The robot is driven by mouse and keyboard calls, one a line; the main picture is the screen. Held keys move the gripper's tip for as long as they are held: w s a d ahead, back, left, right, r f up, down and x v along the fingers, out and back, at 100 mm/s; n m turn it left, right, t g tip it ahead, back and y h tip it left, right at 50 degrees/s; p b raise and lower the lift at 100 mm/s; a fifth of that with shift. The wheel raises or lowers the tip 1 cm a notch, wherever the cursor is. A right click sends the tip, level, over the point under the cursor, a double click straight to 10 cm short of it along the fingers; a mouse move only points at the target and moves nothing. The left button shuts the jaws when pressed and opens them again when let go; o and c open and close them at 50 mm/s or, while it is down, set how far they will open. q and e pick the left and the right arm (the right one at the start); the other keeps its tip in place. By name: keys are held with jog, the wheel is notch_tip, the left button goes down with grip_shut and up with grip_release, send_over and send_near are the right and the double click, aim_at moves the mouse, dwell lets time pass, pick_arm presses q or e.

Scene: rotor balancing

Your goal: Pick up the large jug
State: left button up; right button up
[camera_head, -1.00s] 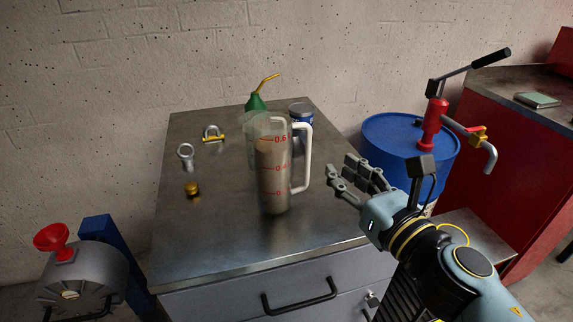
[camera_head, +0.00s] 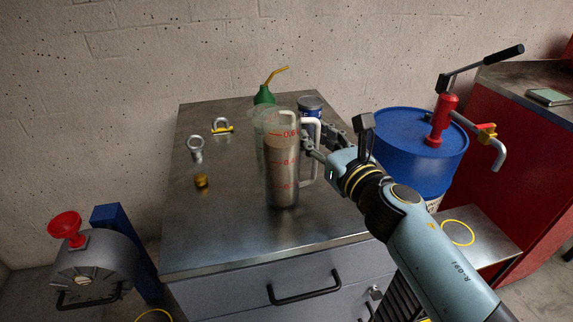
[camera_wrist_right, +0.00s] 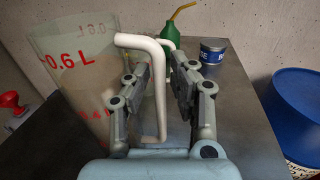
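The large jug (camera_head: 283,172) is clear with red markings and a white handle (camera_head: 315,150). It stands upright on the metal-topped cabinet and also shows at the left of the right wrist view (camera_wrist_right: 75,85). My right gripper (camera_head: 312,146) is at the handle side of the jug. In the right wrist view its fingers (camera_wrist_right: 162,90) are open, with the white handle (camera_wrist_right: 157,95) between them. A gap shows between the handle and the right finger; contact with the left finger is unclear. My left gripper is not in view.
A green oil can (camera_head: 264,96) and a blue tin (camera_head: 310,106) stand behind the jug. A blue drum (camera_head: 400,150) with a red pump (camera_head: 441,120) stands right.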

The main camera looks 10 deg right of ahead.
grip_shut()
jog(key=shift+r, duration=0.15)
dwell(0.4)
